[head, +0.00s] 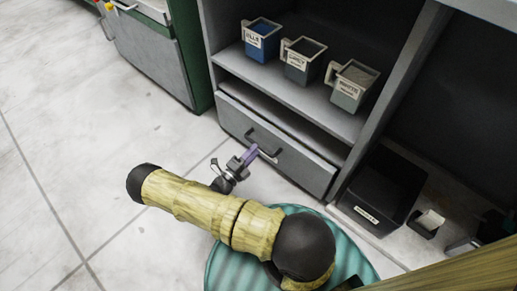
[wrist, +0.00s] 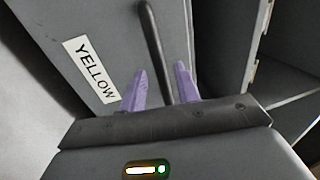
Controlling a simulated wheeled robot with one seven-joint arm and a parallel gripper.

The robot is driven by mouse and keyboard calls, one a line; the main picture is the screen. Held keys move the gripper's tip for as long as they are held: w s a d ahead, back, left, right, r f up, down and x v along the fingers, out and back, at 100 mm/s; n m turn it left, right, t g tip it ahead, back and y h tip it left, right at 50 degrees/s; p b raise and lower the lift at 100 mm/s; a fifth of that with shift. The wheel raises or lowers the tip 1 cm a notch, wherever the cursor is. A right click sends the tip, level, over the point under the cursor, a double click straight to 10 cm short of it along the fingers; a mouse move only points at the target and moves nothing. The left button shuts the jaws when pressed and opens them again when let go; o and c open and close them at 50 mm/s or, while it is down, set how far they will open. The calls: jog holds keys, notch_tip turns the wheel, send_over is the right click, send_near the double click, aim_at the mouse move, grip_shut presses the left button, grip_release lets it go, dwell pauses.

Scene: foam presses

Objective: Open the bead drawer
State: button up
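A grey drawer (head: 305,168) sits at the bottom of the grey cabinet, with a dark bar handle (head: 264,141) on its front. It looks shut. In the wrist view the drawer front (wrist: 95,25) carries a white label reading YELLOW (wrist: 90,68). My gripper (head: 250,154) is at the handle in the head view. In the wrist view its two purple fingers (wrist: 160,78) are apart, one on each side of the handle bar (wrist: 152,40), with gaps showing. The far end of the bar is hidden by the gripper body.
Three labelled cups, blue (head: 261,40), grey (head: 303,60) and grey-green (head: 352,85), stand on the shelf above. A black bin (head: 380,190) and a small dark box (head: 427,222) are at the right. A green-sided cabinet (head: 160,45) stands at upper left. The left floor is clear.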

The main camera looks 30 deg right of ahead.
jog(key=shift+b+x, duration=0.45)
jog(key=shift+x, duration=1.35)
jog(key=shift+c, duration=0.4)
grip_shut()
jog(key=shift+a, duration=0.15)
